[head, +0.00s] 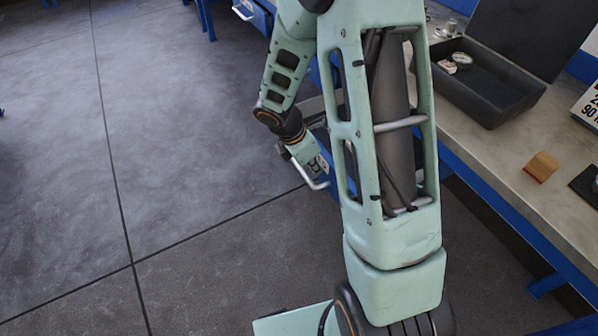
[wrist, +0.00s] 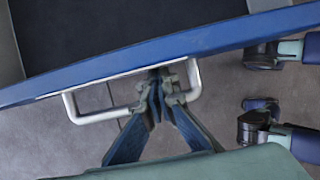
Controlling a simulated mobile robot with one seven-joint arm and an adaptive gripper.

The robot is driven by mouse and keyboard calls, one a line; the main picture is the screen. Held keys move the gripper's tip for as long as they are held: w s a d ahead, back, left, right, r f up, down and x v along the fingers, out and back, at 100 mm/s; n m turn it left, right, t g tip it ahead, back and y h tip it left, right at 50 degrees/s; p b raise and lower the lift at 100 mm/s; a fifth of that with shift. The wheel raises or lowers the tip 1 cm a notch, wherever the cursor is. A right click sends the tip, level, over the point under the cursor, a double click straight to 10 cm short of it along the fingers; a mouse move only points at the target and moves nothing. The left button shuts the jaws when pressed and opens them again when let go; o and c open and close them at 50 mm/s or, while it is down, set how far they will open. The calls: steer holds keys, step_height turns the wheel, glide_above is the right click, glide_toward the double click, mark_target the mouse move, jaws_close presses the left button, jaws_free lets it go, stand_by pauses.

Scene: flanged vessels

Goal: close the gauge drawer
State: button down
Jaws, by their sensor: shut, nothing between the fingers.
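The blue drawer (wrist: 215,37) is open, with its dark inside showing at the top of the wrist view. Its silver bar handle (wrist: 88,118) stands out from the front; it also shows in the head view as a pale bar (head: 314,184). My gripper (wrist: 159,80) is shut and empty at the middle of the handle, its fingertips close to the drawer front. The fingers hide the middle of the bar, and I cannot tell whether they touch it. In the head view my arm hides most of the drawer and the fingers.
A workbench (head: 487,152) runs along the right, with a black open case (head: 487,112) and a small wooden block (head: 541,167) on it. Another blue drawer (head: 262,17) with a handle is at the top. The floor (head: 190,130) on the left is clear.

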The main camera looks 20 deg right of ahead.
steer(key=w+d+p, duration=0.2)
steer(key=d, duration=0.5)
steer(key=w+d+p, duration=0.2)
steer(key=d+p, duration=0.1)
steer(key=d, duration=0.5)
steer(key=w+d+p, duration=0.2)
steer(key=d, duration=0.5)
steer(key=shift+d+r+p, duration=0.1)
steer(key=shift+d+p, duration=0.3)
steer(key=shift+d, duration=0.1)
